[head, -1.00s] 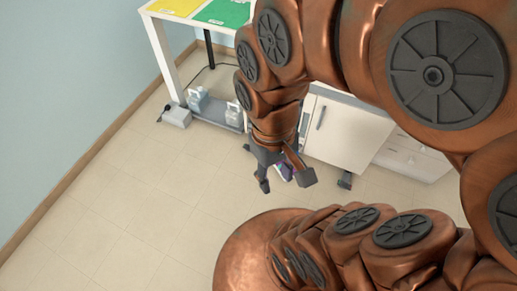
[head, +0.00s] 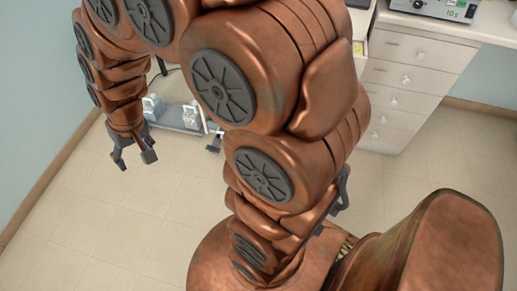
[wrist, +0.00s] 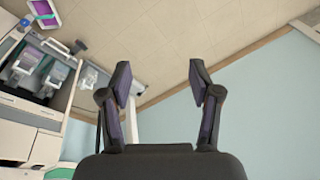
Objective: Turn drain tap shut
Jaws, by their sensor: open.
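My gripper (head: 135,163) hangs over the floor at the left of the head view, fingers apart and empty. In the wrist view my gripper (wrist: 160,82) is also open, with nothing between its fingers but floor and wall beyond. I cannot make out the drain tap in either view.
The wrist view shows containers (wrist: 25,60) at left. A white drawer cabinet (head: 408,80) stands at back right, with a device (head: 445,10) above. The floor (head: 420,165) is clear at right.

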